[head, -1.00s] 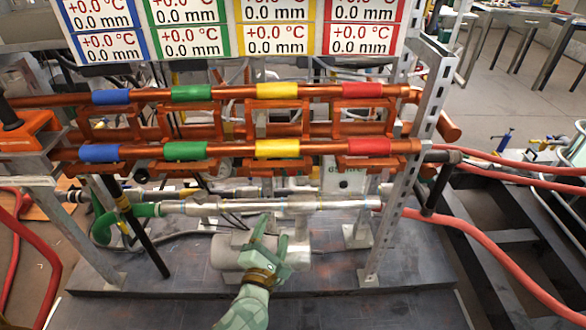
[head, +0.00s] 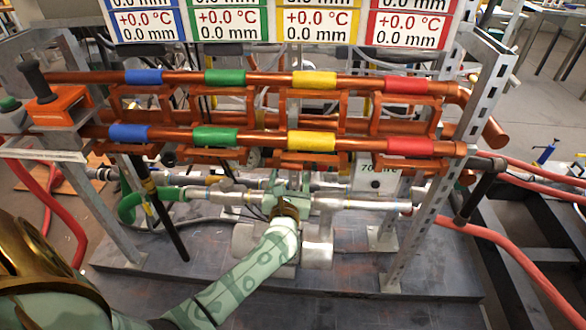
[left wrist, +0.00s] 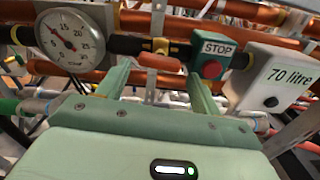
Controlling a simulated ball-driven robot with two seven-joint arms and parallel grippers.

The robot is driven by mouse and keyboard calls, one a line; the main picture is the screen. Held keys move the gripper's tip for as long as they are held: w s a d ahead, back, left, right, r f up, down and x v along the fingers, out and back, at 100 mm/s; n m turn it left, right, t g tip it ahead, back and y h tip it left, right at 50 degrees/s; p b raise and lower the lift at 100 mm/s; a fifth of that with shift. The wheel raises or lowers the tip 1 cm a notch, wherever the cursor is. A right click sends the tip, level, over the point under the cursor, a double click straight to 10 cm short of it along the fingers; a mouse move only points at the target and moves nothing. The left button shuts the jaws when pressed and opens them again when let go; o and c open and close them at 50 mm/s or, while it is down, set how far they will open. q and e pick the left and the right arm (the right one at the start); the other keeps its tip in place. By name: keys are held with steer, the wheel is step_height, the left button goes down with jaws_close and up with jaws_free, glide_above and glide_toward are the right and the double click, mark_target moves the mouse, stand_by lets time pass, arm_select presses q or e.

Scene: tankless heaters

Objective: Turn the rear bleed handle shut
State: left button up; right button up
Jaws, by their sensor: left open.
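I cannot tell for sure which part is the rear bleed handle. A black upright handle (head: 33,78) stands on an orange block (head: 60,106) at the left end of the copper pipes. A dark knob with a green top (head: 10,108) is just left of and below it. My left gripper (head: 289,182) is below the front copper pipe, far to the right of both. In the left wrist view its two fingers (left wrist: 157,76) are spread with nothing gripped. A short copper-coloured piece (left wrist: 160,62) shows beyond and between them. My right gripper is out of view.
Copper pipes (head: 265,80) with coloured bands cross above my gripper. A dial gauge (left wrist: 70,38), a red STOP button (left wrist: 212,69) and a "70 litre" box (left wrist: 275,78) lie beyond the fingers. A steel post (head: 445,170) and red hoses (head: 510,265) are at the right.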

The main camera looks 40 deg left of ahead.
mark_target(291, 168)
arm_select(q)
steer(key=b+x, duration=0.1)
steer(key=x, duration=0.4)
steer(key=shift+w, duration=0.15)
steer(key=shift+c, duration=0.3)
steer(key=c, duration=0.7)
steer(key=shift+o, duration=0.2)
